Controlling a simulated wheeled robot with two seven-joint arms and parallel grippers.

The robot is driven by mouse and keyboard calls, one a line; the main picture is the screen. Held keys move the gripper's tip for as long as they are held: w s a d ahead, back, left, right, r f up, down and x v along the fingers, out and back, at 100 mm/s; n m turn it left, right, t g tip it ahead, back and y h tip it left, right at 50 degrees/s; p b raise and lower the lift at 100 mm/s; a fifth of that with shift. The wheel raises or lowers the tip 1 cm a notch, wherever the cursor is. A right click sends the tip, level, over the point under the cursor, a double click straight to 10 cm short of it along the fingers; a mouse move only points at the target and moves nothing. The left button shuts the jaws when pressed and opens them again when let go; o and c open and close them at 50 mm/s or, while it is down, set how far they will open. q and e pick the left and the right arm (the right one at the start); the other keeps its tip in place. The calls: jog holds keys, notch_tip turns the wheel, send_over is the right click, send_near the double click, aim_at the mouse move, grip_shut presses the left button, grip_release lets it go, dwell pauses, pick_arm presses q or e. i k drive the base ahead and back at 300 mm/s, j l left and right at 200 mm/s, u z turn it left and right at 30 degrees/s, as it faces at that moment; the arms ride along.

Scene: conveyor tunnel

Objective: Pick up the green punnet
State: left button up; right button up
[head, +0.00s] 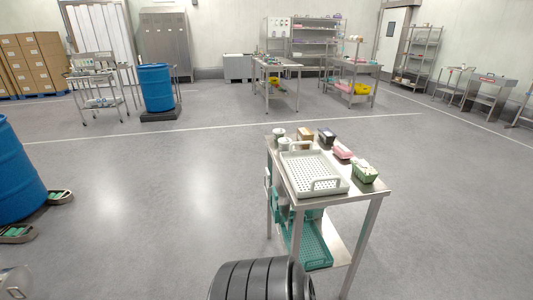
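The green punnet (365,173) stands on the near right corner of a steel table (362,194). It is a small dark green box with pale contents at its top. It sits just right of a white perforated tray (313,172), close to the table's right edge. Neither of my grippers can be made out in the head view.
A pink punnet (342,152), a dark box (326,136), a brown box (305,135) and pale cups (284,143) share the tabletop. A teal crate (310,245) is on the lower shelf. A blue barrel (18,175) stands at left. Open floor lies between.

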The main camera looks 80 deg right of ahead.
aim_at(368, 173)
jog(key=z, duration=3.6)
